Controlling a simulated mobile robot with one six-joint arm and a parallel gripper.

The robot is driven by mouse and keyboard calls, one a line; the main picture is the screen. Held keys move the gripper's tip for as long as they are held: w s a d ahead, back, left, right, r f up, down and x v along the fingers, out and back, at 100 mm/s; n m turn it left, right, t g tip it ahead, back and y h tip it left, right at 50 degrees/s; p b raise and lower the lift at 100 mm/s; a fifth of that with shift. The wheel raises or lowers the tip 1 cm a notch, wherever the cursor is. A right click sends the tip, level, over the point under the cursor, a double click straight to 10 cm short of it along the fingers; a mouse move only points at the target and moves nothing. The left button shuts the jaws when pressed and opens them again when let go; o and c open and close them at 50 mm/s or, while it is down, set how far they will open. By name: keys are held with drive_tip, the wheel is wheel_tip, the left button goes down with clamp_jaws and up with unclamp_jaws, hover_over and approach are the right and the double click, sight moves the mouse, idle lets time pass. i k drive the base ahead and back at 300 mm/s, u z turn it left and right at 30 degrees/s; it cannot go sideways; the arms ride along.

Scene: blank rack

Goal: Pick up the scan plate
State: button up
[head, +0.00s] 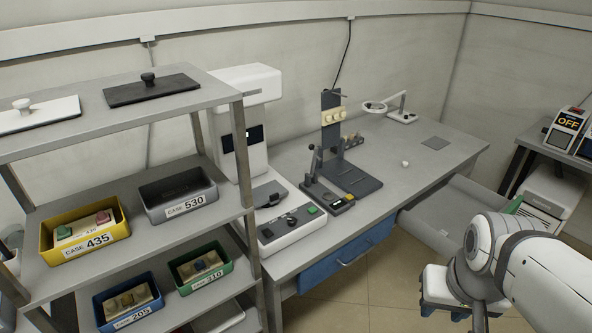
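No thing in view is marked as the scan plate, so I cannot tell which it is. A black plate with a black knob (152,89) and a white plate with a pale knob (38,114) lie on the rack's top shelf. A small flat grey square (435,143) lies on the right part of the desk. My arm is at the lower right, in front of the desk and well away from all three. My gripper (455,304) is at the bottom edge, partly hidden or cut off; its fingers do not show clearly.
A grey rack (215,97) at left holds labelled case trays, including a yellow one (125,228) and a grey one (150,216). The grey desk (400,170) carries a white machine (243,120), a dark stand (332,115) and a magnifier lamp (376,107). An open drawer (425,232) juts out near my arm.

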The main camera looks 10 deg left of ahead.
sight(270, 192)
drive_tip(key=u, duration=1.05)
drive_tip(key=i, duration=0.35)
drive_tip(key=z, duration=0.2)
